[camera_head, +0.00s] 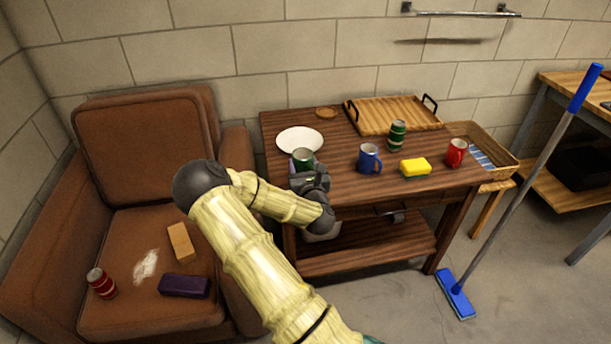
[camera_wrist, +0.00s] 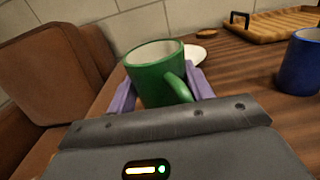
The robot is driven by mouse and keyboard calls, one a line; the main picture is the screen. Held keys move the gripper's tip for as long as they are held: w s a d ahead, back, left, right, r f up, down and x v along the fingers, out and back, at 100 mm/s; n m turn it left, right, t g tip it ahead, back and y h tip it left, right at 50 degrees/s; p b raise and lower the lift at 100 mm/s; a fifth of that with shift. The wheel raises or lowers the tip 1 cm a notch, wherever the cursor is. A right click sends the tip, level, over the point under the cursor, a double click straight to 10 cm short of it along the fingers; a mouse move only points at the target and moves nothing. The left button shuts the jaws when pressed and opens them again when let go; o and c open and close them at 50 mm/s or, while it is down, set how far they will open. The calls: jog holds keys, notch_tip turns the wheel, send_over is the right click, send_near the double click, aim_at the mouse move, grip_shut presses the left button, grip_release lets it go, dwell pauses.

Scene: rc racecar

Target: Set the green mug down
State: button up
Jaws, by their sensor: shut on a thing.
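The green mug (camera_wrist: 158,78) is between the purple fingers of my gripper (camera_wrist: 160,92) in the wrist view, with its handle toward the gripper body. My gripper is shut on it. In the head view the mug (camera_head: 302,159) is at the left front part of the dark wooden table (camera_head: 345,150), in front of the white plate (camera_head: 299,140). My gripper (camera_head: 303,166) partly hides it there. The mug looks upright or slightly tilted. I cannot tell whether its base touches the tabletop.
A blue mug (camera_head: 369,158), yellow sponge (camera_head: 415,167), red mug (camera_head: 456,152) and green can (camera_head: 397,135) stand to the right. A wooden tray (camera_head: 385,114) lies behind. The brown armchair (camera_head: 150,150) is left. A mop (camera_head: 520,180) leans at right.

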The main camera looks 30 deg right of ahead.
jog(key=shift+f+b, duration=0.55)
jog(key=shift+f, duration=1.25)
jog(key=shift+f, duration=0.1)
jog(key=o, duration=1.1)
jog(key=shift+s, duration=0.1)
jog(key=p+v, duration=0.1)
jog(key=v, duration=1.1)
